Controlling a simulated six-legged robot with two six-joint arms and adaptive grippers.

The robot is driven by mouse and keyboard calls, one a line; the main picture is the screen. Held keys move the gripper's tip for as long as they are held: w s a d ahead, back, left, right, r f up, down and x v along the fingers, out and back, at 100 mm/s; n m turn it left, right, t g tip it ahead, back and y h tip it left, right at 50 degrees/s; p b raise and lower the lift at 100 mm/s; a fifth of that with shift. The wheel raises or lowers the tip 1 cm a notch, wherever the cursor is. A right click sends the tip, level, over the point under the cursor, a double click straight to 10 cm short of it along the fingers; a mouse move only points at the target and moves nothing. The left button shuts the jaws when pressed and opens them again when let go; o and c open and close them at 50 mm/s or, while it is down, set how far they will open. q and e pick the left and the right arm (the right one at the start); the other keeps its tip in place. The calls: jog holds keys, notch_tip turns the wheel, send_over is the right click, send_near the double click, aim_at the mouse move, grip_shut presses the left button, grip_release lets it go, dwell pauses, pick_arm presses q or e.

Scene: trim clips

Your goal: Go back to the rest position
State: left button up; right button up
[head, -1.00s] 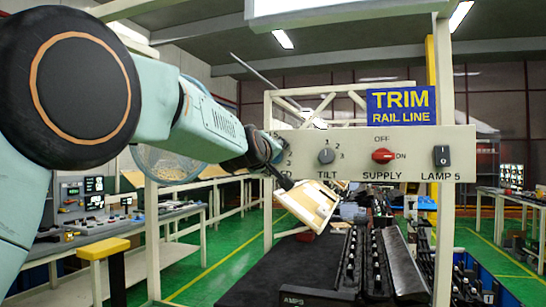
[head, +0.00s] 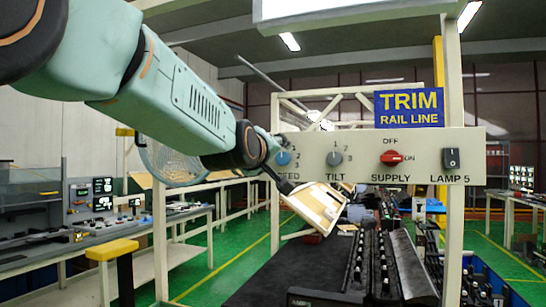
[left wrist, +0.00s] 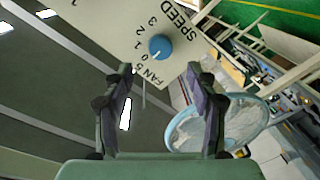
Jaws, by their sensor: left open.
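My left gripper (head: 282,182) is at the left end of the grey control panel (head: 365,168), partly hidden behind my wrist in the head view. In the left wrist view its two dark fingers (left wrist: 159,70) stand wide apart with nothing between them. A blue speed knob (left wrist: 160,46) on the panel lies just beyond the fingertips, apart from them. The knob also shows in the head view (head: 283,158), right of my wrist. My right gripper is in neither view.
The panel also carries a tilt knob (head: 334,158), a red supply knob (head: 391,158) and a black lamp switch (head: 451,158). A tilted tan board (head: 318,206) is below the panel. A yellow-topped post (head: 112,250) stands at the lower left.

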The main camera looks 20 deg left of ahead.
pick_arm(q)
jog(key=s+f+m+g+b, duration=0.2)
jog(key=s+f+m, duration=0.1)
jog(key=f, duration=1.3)
jog(key=s+a+f+m+g+b, duration=0.15)
jog(key=s+f, duration=0.25)
jog(key=f, duration=1.1)
jog(key=s+f+m+g+b, duration=0.2)
jog(key=s+f+m+g, duration=0.1)
jog(key=f, duration=1.3)
jog(key=s+f+m+g+b, duration=0.2)
jog(key=s+f+g+b, duration=0.25)
jog(key=s+f, duration=1.45)
jog(key=s+f+g+b, duration=0.4)
jog(key=s+f+g, duration=0.2)
jog(key=s+f, duration=1.1)
jog(key=s, duration=0.4)
jog(key=shift+d+h+b, duration=0.25)
jog(key=shift+h+b, duration=0.05)
jog(key=shift+b, duration=0.1)
jog(key=shift+w, duration=0.15)
